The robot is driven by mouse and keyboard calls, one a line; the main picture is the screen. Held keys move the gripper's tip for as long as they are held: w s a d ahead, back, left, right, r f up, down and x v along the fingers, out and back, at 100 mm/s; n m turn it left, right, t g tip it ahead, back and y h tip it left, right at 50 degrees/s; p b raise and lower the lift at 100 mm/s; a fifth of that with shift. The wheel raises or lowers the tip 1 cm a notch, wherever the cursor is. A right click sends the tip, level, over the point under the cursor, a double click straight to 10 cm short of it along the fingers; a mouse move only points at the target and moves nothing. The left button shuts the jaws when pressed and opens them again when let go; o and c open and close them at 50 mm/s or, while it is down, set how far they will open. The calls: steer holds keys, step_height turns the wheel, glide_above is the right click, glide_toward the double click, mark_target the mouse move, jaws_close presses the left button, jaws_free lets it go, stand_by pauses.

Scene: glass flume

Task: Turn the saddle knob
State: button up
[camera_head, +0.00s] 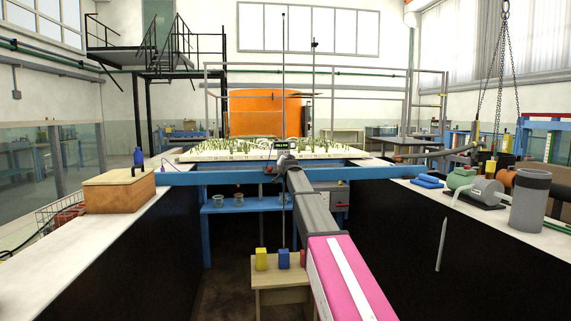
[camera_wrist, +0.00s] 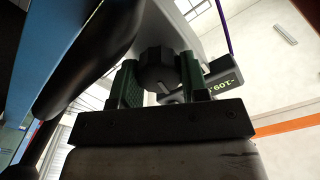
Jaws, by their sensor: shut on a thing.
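The saddle knob (camera_wrist: 157,67) is black and faceted, and in the wrist view it sits between the two green-padded fingers of my gripper (camera_wrist: 158,82). My gripper is shut on it, with a finger on each side. In the head view my arm reaches forward to the blue beam (camera_head: 220,177), where my gripper (camera_head: 286,162) meets the saddle. The small display (camera_head: 282,145) shows there above it. The knob is hidden in this view.
A thin upright rod (camera_head: 283,80) rises by the saddle. A white bed with green stalks (camera_head: 250,153) lies behind the beam. A wooden box (camera_head: 119,190) stands on the left ledge, and a grey cylinder (camera_head: 530,200) on the right ledge. A small wooden table (camera_head: 270,280) is below my arm.

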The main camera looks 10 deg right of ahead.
steer(key=shift+m, duration=0.5)
steer(key=o, duration=0.9)
steer(key=shift+o, duration=0.2)
steer(key=shift+s, duration=0.1)
steer(key=s, duration=1)
steer(key=shift+s, duration=0.3)
